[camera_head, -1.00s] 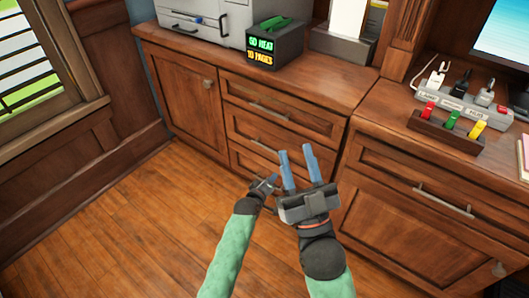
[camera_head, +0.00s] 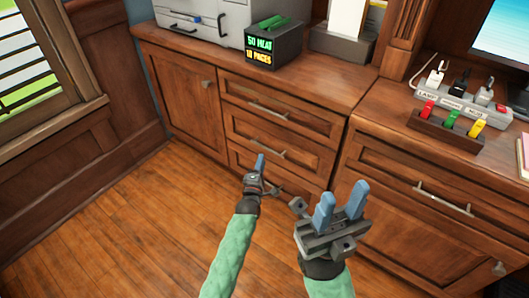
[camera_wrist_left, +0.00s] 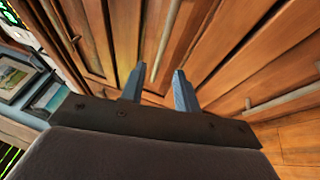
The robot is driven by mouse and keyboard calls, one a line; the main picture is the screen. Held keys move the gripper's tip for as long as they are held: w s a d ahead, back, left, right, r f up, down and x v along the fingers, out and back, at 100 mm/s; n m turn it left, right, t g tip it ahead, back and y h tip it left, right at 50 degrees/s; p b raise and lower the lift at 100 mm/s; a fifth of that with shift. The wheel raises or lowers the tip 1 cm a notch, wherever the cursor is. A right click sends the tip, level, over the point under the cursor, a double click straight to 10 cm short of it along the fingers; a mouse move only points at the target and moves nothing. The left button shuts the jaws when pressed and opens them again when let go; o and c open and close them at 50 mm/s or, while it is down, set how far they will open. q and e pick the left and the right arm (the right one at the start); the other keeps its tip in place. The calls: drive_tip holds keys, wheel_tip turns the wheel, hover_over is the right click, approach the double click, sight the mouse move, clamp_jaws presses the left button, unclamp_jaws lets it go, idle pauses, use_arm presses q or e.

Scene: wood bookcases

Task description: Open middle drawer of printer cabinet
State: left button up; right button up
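The printer cabinet is a wooden unit with a side door and a stack of three drawers. The middle drawer (camera_head: 285,140) is shut, with a metal bar handle (camera_head: 268,149). My left gripper (camera_head: 259,160) is in front of the stack, just below that handle in the head view. In the left wrist view its fingers (camera_wrist_left: 157,80) are apart with nothing between them, and a bar handle (camera_wrist_left: 165,40) lies ahead. Whether it touches the handle cannot be told. My right gripper (camera_head: 342,190) is open and empty, before the neighbouring desk cabinet.
The upper drawer (camera_head: 310,118) is shut above; the lower drawer (camera_head: 238,157) is partly hidden by my left gripper. A printer (camera_head: 205,20) and a dark display box (camera_head: 273,45) stand on top. A desk cabinet (camera_head: 400,235) adjoins at right. Wooden floor (camera_head: 110,225) is clear at left.

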use_arm(q)
drive_tip(key=shift+b+x, duration=0.4)
drive_tip(key=shift+x, duration=2.55)
drive_tip(key=shift+c, duration=0.4)
clamp_jaws()
